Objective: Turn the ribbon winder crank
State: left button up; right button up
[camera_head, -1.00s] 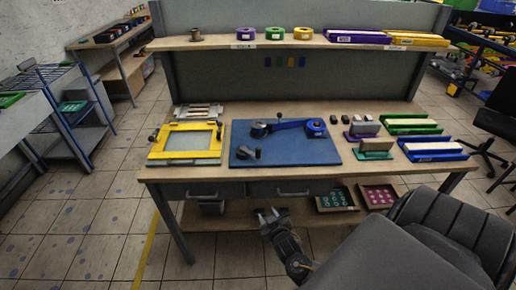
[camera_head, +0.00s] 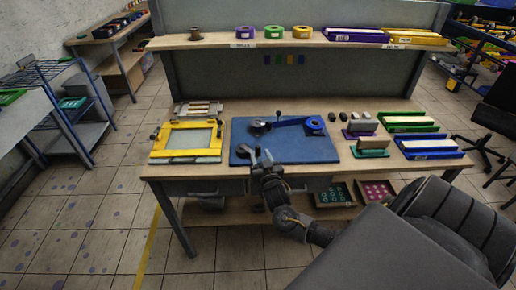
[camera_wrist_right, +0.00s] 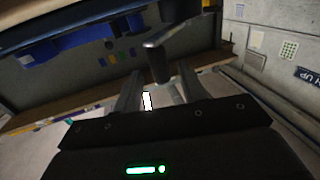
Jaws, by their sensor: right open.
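The ribbon winder is a blue board (camera_head: 310,152) on the workbench, with a blue ribbon strip (camera_head: 290,122) running to a blue reel (camera_head: 314,124) at its right. My right gripper (camera_head: 261,155) is over the board's front left part, open, and covers part of the crank there. In the right wrist view, the crank's dark upright knob (camera_wrist_right: 158,63) and its grey arm (camera_wrist_right: 174,34) show close up. The knob is between or just beyond the fingertips of the right gripper (camera_wrist_right: 158,80), and I cannot tell whether they touch it. My left gripper is not in view.
A yellow frame (camera_head: 187,155) lies left of the board. Stamp-like blocks (camera_head: 371,150) and green and blue trays (camera_head: 430,147) lie to the right. A shelf (camera_head: 340,41) with tape rolls spans the back. The bench's front edge (camera_head: 220,174) is below my right arm.

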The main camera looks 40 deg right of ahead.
aim_at(259, 152)
jog(key=shift+x, duration=1.9)
grip_shut()
